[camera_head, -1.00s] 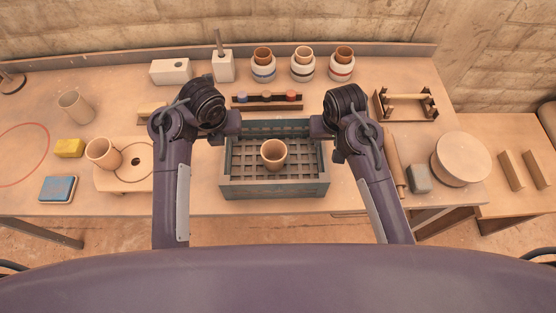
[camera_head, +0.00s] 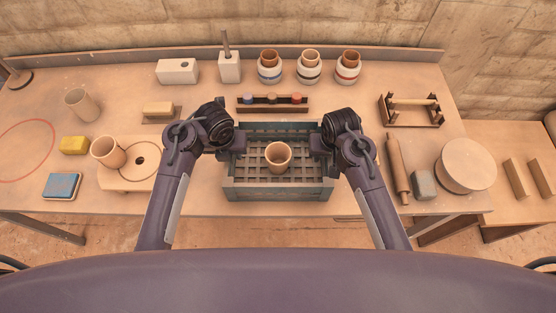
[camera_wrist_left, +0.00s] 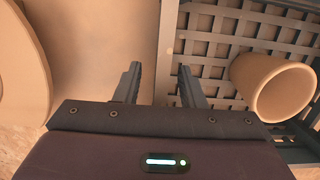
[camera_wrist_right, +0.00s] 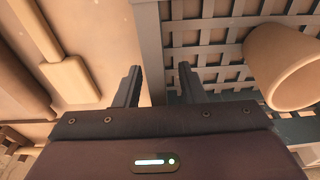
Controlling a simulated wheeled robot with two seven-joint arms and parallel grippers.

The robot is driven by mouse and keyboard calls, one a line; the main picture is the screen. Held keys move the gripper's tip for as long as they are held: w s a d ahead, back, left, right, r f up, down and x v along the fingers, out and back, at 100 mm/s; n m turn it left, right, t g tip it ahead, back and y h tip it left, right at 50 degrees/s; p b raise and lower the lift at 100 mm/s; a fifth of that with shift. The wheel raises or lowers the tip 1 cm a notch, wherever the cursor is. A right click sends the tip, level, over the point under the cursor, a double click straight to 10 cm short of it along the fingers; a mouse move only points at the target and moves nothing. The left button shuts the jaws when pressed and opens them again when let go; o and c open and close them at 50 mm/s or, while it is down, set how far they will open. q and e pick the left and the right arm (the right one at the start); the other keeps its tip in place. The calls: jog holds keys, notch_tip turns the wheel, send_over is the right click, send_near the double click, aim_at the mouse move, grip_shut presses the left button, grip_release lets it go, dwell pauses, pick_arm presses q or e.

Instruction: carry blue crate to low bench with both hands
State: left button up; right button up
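The blue-grey crate (camera_head: 278,192) stands on the workbench near its front edge, with a clay cup (camera_head: 278,156) upright inside on its slatted floor. My left gripper (camera_head: 236,142) is at the crate's left wall. In the left wrist view its open fingers (camera_wrist_left: 160,85) lie either side of that wall (camera_wrist_left: 166,50), with gaps showing. My right gripper (camera_head: 321,143) is at the right wall. In the right wrist view its open fingers (camera_wrist_right: 158,86) lie either side of that wall (camera_wrist_right: 150,45). A lower bench (camera_head: 490,201) stands at the right.
Two wooden blocks (camera_head: 514,178) lie on the lower bench. A rolling pin (camera_head: 397,168), a grey block (camera_head: 423,184) and a round disc (camera_head: 466,165) lie right of the crate.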

pick_arm(q)
jog(key=shift+f, duration=0.5)
pick_arm(e)
jog(key=shift+f, duration=0.5)
pick_arm(q)
grip_shut()
pick_arm(e)
grip_shut()
pick_arm(q)
jog(key=shift+w+r, duration=0.1)
pick_arm(e)
jog(key=shift+w, duration=0.1)
